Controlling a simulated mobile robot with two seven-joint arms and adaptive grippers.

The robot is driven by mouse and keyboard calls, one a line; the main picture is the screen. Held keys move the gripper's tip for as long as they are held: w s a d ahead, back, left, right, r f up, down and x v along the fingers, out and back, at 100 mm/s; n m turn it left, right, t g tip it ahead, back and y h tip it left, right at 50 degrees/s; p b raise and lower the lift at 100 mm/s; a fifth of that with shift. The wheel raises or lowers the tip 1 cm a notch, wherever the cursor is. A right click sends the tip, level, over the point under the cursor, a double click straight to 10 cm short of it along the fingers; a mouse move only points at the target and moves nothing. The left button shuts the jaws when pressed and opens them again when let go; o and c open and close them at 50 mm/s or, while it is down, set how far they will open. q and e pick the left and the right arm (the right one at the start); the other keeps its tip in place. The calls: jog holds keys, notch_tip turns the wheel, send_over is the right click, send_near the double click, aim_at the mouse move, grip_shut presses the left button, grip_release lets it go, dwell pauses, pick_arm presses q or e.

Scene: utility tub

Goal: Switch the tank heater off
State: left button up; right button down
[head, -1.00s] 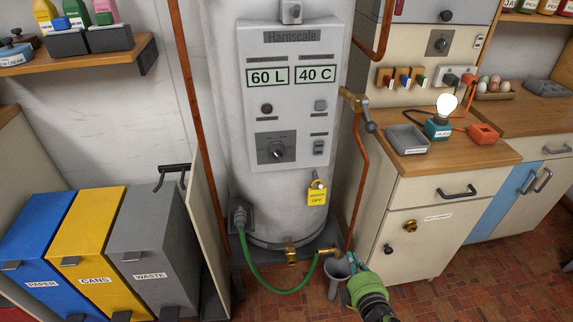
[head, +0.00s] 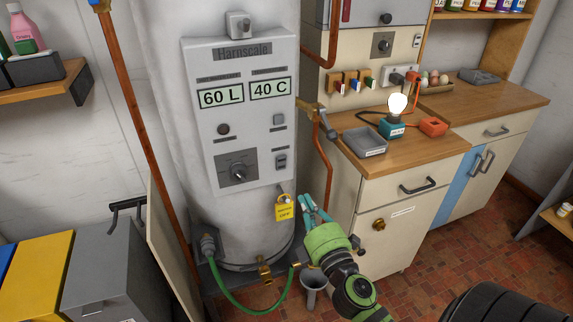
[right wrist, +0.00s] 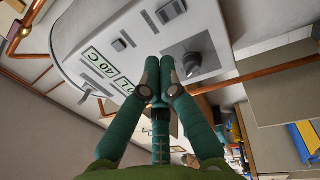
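The tank heater (head: 200,80) is a tall white cylinder with a grey front panel. Its displays read 60 L (head: 220,97) and 40 C (head: 270,88). Below them are a dark round lamp (head: 223,129), a small button (head: 278,119), a dial (head: 238,172) and a rocker switch (head: 280,160). A yellow tag ending in "OFF" (head: 285,212) hangs low on the tank. My right gripper (head: 314,201), green with teal fingers, is empty, apart from the tank, right of the tag. My left gripper is out of view.
Copper pipes (head: 140,110) flank the tank, and a brass valve lever (head: 325,124) sticks out at its right. A counter (head: 400,150) with a grey tray (head: 365,143) and lit bulb (head: 397,104) stands right. A green hose (head: 240,308) and funnel (head: 313,282) are below.

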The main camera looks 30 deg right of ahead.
aim_at(283, 159)
jog(key=p+x, duration=0.2)
jog(key=x, duration=0.9)
jog(key=shift+w+r+p, duration=0.15)
jog(key=shift+w+p, duration=0.1)
jog(key=shift+p, duration=0.1)
jog(key=shift+w+d, duration=0.2)
jog(key=shift+w, duration=0.5)
jog(key=p, duration=0.3)
jog(key=shift+w+d+r+g, duration=0.1)
jog(key=shift+w+r+g, duration=0.2)
jog(key=shift+r, duration=0.1)
jog(key=shift+f, duration=0.3)
jog(key=shift+s, duration=0.1)
